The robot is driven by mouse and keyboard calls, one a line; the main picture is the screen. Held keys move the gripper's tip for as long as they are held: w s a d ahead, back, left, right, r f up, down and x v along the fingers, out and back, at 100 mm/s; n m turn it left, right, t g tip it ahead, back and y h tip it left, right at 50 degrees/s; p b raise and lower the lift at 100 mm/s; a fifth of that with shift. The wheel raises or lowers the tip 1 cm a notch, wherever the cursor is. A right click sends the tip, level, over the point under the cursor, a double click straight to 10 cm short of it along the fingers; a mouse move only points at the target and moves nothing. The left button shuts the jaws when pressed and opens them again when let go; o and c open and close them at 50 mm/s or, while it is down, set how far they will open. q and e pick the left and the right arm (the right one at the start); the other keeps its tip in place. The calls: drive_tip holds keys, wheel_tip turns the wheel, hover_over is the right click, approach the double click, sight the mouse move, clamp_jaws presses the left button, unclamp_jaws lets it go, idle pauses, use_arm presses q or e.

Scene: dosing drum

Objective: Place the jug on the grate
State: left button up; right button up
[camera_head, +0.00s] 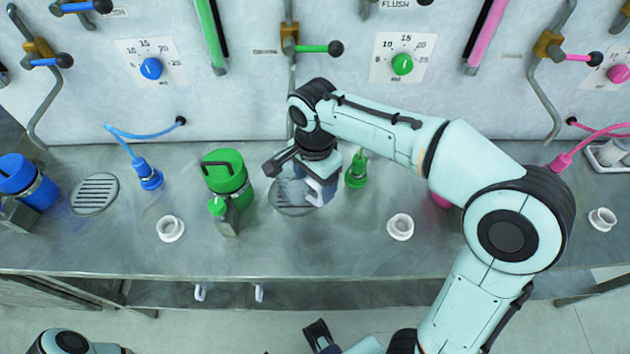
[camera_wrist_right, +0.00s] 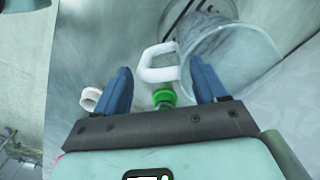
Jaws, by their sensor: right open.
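The clear jug (camera_head: 290,190) with a white handle (camera_head: 316,191) is at the middle grate (camera_head: 294,211) on the steel counter. It looks upright and seems to stand on the grate, though my gripper hides part of it. My right gripper (camera_head: 302,172) is above the jug and open. In the right wrist view, the white handle (camera_wrist_right: 158,64) shows between and beyond the two spread blue fingers, with the clear jug (camera_wrist_right: 240,60) to the right. The slats of the grate (camera_wrist_right: 203,30) show near the jug's base.
A green drum (camera_head: 226,178) stands left of the jug, and a green connector (camera_head: 356,172) close on its right. White cups (camera_head: 170,229) and (camera_head: 400,227) sit near the front. Another grate (camera_head: 95,194) and a blue drum (camera_head: 25,182) are further left. The counter's front strip is mostly clear.

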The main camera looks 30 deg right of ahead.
wheel_tip(320, 180, up, 11)
drive_tip(key=p, duration=0.2)
idle(0.6)
